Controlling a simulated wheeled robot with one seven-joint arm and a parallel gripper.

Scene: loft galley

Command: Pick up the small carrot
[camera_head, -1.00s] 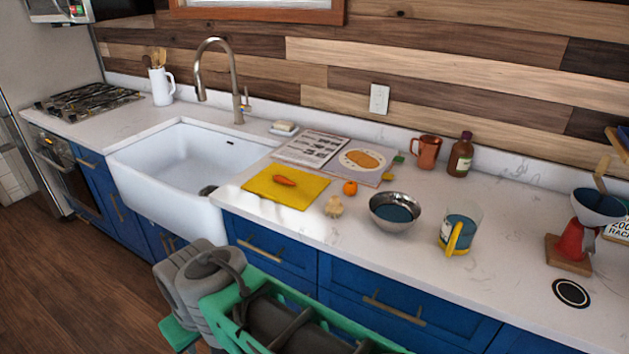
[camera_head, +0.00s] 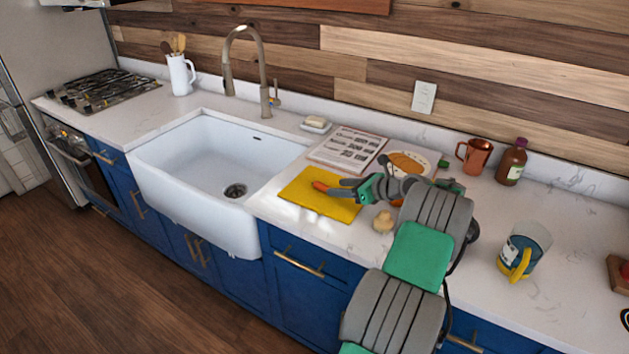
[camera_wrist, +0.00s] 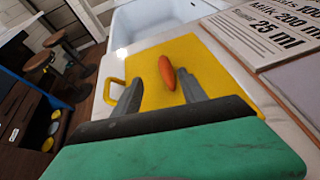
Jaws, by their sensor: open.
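The small carrot (camera_wrist: 167,72) is orange and lies on the yellow cutting board (camera_wrist: 205,70) beside the sink. The yellow board (camera_head: 330,208) lies flat on the counter. In the wrist view my gripper (camera_wrist: 158,90) is open, with its two fingers apart and pointing toward the carrot. The carrot appears just ahead of the gap between the fingertips. I cannot tell the exact height of the fingers above the board.
The white sink (camera_head: 215,165) is left of the board. A recipe sheet (camera_head: 347,148) lies behind it. A pale mushroom-like item (camera_head: 383,221) sits close to my arm.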

